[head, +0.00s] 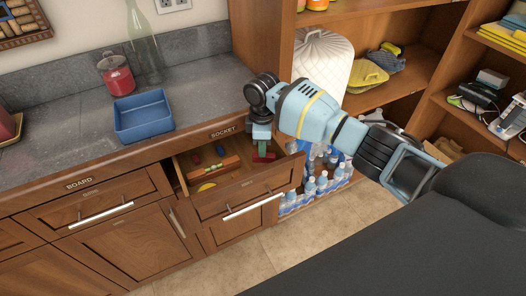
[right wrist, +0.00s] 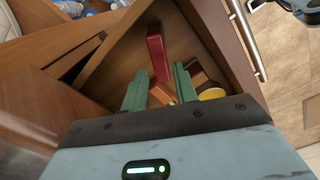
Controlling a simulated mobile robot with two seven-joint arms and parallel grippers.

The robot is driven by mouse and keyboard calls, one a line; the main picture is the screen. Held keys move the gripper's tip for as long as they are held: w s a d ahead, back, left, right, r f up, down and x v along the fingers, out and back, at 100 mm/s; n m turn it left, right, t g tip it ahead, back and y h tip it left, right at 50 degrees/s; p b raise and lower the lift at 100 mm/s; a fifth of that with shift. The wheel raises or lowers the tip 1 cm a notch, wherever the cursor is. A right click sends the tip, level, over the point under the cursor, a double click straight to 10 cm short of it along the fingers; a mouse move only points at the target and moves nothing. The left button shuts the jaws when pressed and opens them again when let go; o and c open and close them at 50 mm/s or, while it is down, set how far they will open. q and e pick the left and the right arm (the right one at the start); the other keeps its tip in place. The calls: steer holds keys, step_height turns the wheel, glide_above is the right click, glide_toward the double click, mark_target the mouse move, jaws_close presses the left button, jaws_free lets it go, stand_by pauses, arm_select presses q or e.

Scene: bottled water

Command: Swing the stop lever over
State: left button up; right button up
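My right gripper (head: 262,147) reaches down over the open drawer marked SOCKET (head: 247,186). In the right wrist view its two green fingers (right wrist: 159,75) are apart, with nothing held between them. A red bar (right wrist: 157,52), which looks like the stop lever, stands just past the fingertips, roughly in line with the gap. It also shows in the head view as a red piece (head: 264,158) right below the gripper. I cannot tell whether a finger touches it. My left gripper is in neither view.
The drawer also holds a wooden bar (head: 213,170), small red and blue pieces and a yellow piece (head: 207,187). Packs of bottled water (head: 318,185) sit right of the drawer.

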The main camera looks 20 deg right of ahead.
steer(key=shift+r, duration=1.75)
steer(key=shift+f, duration=0.1)
